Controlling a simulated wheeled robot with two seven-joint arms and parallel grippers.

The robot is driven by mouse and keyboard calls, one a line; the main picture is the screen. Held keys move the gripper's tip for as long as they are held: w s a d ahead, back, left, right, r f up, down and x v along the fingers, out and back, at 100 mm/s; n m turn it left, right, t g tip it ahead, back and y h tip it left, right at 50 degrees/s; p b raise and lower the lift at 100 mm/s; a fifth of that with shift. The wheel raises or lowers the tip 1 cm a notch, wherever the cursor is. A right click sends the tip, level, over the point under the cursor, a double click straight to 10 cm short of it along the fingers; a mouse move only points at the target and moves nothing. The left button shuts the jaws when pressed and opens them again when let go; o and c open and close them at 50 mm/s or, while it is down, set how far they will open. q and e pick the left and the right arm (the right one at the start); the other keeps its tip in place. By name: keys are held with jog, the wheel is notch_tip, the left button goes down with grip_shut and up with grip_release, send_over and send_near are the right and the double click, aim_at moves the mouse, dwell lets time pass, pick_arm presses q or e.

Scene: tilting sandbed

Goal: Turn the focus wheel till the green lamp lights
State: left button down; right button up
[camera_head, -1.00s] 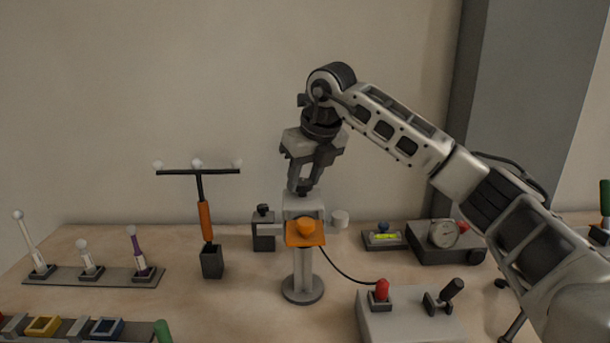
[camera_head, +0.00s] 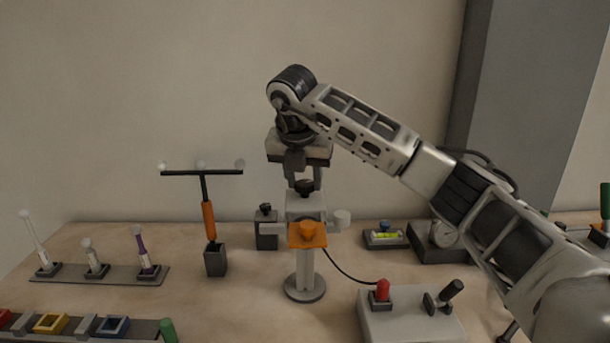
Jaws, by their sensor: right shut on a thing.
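A pale round part (camera_head: 342,219) sticks out at the head's right side. My right gripper (camera_head: 304,181) points down from above, shut on the dark knob, with a finger on each side. No lit green lamp can be made out. My left gripper is not in view.
A grey box with a red knob (camera_head: 382,291) and black lever (camera_head: 444,297) stands front right; a cable runs from it to the stand. A T-shaped orange-handled tool (camera_head: 208,221) stands left. A gauge box (camera_head: 441,236) stands behind my right arm. Small pegs (camera_head: 146,257) stand far left.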

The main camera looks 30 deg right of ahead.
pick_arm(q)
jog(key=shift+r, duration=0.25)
pick_arm(e)
jog(key=shift+w+m+g+h, duration=0.1)
jog(key=shift+m+g+h, duration=0.25)
jog(key=shift+m, duration=0.85)
jog(key=o, duration=1)
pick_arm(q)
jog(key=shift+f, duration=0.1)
pick_arm(e)
jog(key=shift+r, duration=0.1)
pick_arm(q)
jog(key=p, duration=0.1)
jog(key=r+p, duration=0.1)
jog(key=p, duration=0.1)
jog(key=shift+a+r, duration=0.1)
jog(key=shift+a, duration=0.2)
pick_arm(e)
jog(key=v, duration=1.5)
jog(key=shift+w+a+r, duration=0.1)
jog(key=shift+r, duration=0.35)
